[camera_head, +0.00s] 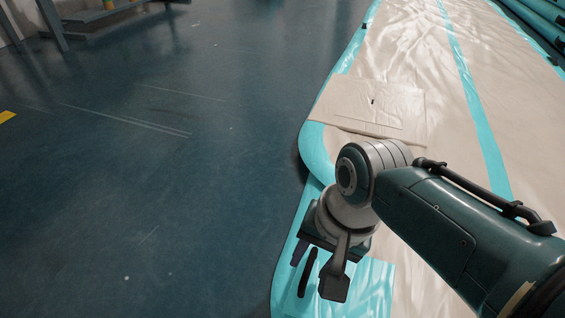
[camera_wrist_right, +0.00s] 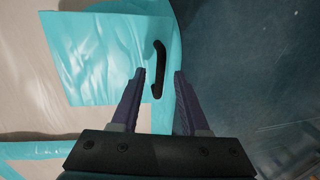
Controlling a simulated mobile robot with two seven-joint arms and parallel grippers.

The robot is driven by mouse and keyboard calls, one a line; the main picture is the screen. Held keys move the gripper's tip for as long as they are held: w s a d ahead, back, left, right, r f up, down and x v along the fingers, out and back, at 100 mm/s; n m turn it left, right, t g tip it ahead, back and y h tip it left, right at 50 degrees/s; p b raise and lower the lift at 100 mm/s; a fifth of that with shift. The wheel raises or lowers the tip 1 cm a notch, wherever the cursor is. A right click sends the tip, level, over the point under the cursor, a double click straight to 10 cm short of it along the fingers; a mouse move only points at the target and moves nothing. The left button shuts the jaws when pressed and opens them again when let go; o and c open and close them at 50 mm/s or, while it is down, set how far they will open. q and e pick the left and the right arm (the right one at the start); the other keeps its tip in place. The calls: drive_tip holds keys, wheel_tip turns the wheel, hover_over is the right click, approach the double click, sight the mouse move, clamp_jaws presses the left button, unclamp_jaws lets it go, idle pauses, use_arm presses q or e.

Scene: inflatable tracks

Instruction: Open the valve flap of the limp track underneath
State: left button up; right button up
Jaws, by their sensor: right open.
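The lower track's turquoise edge (camera_head: 286,285) shows at the bottom of the head view, under the upper track. A turquoise flap (camera_head: 372,290) lies flat on it, partly hidden by my arm; the flap also shows in the right wrist view (camera_wrist_right: 100,60). A black handle-like strip (camera_head: 307,272) sits on the edge beside the flap, and it shows in the right wrist view (camera_wrist_right: 157,68). My right gripper (camera_wrist_right: 160,74) is open, pointing down, with the strip between its fingers in that view. Contact or height cannot be told. My left gripper is not in view.
The upper track (camera_head: 440,85), beige with turquoise bands, fills the right side. A beige flap (camera_head: 365,105) lies on its near corner. Rolled turquoise tubes (camera_head: 535,25) lie at the top right.

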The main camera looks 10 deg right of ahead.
drive_tip(key=shift+c, duration=0.3)
clamp_jaws()
idle(1.1)
